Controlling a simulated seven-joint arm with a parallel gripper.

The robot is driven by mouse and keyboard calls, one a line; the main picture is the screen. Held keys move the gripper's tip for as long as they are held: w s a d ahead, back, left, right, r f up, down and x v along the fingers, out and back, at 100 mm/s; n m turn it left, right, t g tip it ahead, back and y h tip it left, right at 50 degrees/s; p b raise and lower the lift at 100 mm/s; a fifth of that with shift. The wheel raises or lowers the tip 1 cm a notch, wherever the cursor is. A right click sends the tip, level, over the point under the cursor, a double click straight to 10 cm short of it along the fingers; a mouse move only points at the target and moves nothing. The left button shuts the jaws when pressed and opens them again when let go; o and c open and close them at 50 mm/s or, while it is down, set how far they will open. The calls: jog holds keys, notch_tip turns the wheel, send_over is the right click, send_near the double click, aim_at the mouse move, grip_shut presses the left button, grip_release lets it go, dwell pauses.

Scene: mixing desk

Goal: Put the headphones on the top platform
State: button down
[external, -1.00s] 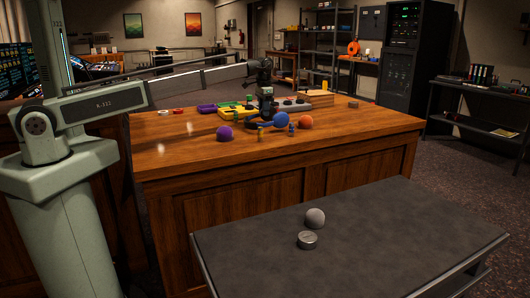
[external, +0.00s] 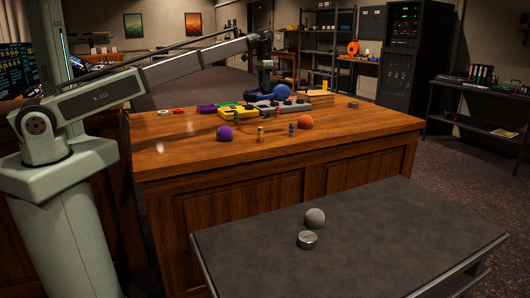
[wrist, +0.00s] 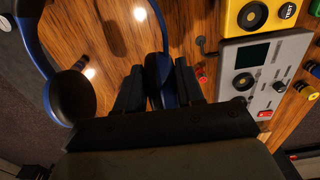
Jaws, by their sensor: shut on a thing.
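The headphones are dark with blue parts. In the wrist view one round ear cup (wrist: 70,97) hangs at the left, and the other cup is between the two fingers of my gripper (wrist: 159,82). My gripper is shut on that cup. In the external view my gripper (external: 265,82) is above the back of the wooden desk, with the headphones' round blue side (external: 281,91) showing at its right. The headphones appear raised off the desk. I cannot tell for certain which surface is the top platform; a wooden box-like block (external: 318,97) stands at the desk's back right.
Yellow (external: 232,112) and grey (external: 278,106) control boxes lie near my gripper. A purple ball (external: 225,133), an orange ball (external: 306,122) and small coloured pieces are in front. The desk's front left (external: 185,150) is clear. A dark table stands nearer the camera.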

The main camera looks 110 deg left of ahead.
jog(key=shift+w+d+r, duration=0.2)
jog(key=shift+w+r, duration=0.1)
jog(key=shift+r, duration=0.2)
jog(key=shift+w+d+r, duration=0.2)
jog(key=shift+w+r, duration=0.05)
jog(key=shift+r, duration=0.25)
jog(key=w+d+m, duration=0.5)
jog(key=w+d, duration=0.7)
jog(key=w, duration=0.2)
jog(key=m, duration=1.3)
send_over(315, 287)
notch_tip(315, 287, down, 26)
jog(key=shift+f, duration=5.45)
jog(key=shift+f, duration=0.15)
jog(key=c, duration=0.7)
grip_release()
